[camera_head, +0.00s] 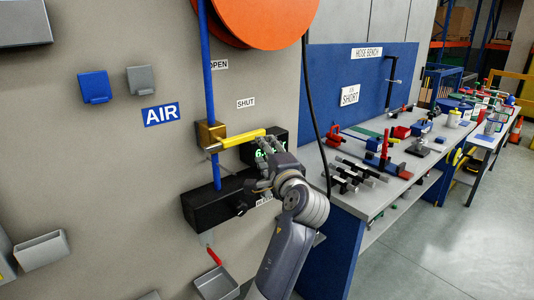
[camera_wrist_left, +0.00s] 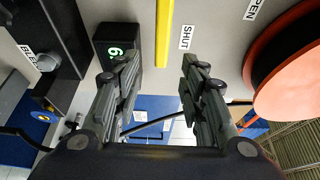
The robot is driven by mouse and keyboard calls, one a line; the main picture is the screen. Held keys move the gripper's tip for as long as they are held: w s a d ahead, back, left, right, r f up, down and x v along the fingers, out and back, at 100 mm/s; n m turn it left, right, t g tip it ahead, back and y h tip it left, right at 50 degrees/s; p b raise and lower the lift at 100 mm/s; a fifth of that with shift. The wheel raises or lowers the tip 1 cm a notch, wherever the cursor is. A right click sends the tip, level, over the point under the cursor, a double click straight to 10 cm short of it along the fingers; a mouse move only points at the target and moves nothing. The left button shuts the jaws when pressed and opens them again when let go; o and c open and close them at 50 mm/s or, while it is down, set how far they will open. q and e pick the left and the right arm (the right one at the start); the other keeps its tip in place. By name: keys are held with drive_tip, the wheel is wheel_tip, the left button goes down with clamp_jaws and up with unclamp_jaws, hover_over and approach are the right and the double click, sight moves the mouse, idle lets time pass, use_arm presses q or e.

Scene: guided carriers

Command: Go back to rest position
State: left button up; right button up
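My left gripper (camera_head: 264,158) is at the wall panel in the head view, just below the free end of a yellow valve lever (camera_head: 238,140). The lever lies nearly level, slightly raised to the right, from a brass valve body (camera_head: 211,134) on a blue pipe. In the left wrist view my left gripper (camera_wrist_left: 160,60) has its two fingers spread wide with nothing held. The yellow lever (camera_wrist_left: 163,30) shows beyond the gap, and I see no finger touching it. The hand partly hides a black display box (camera_head: 278,138) with green digits. My right gripper is not in view.
A black box (camera_head: 212,208) sits on the pipe below the valve. An orange reel (camera_head: 262,18) and dark hose hang above. A bench (camera_head: 378,200) with several tools stands right of my arm. A grey tray (camera_head: 215,284) is low on the wall. Floor (camera_head: 440,255) at right is clear.

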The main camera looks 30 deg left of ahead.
use_arm(q)
drive_tip(key=shift+s+d, duration=0.1)
drive_tip(key=shift+s, duration=0.05)
idle(0.3)
